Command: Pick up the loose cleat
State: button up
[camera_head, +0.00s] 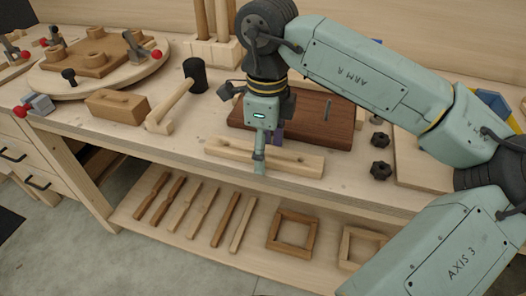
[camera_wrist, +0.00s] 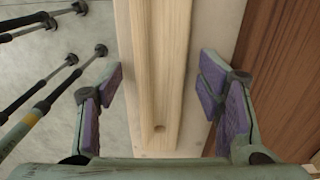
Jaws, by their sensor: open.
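The loose cleat (camera_head: 290,161) is a long pale wooden bar with holes near its ends. It lies along the front of the bench top, in front of a dark brown board. In the wrist view the cleat (camera_wrist: 168,70) runs up the middle between my fingers, with one round hole near its lower end. My gripper (camera_head: 260,161) points down over the middle of the cleat. In the wrist view my gripper (camera_wrist: 160,88) is open, with a purple-padded finger on each side and a gap to the wood on both. I cannot tell the fingertips' exact height.
The dark board (camera_head: 240,115) lies just behind the cleat. A mallet (camera_head: 180,98) and a wooden block (camera_head: 118,104) are to the left. Black star knobs (camera_head: 380,168) are to the right. The lower shelf (camera_head: 160,229) holds several wooden slats and two frames.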

jog(key=c, duration=1.3)
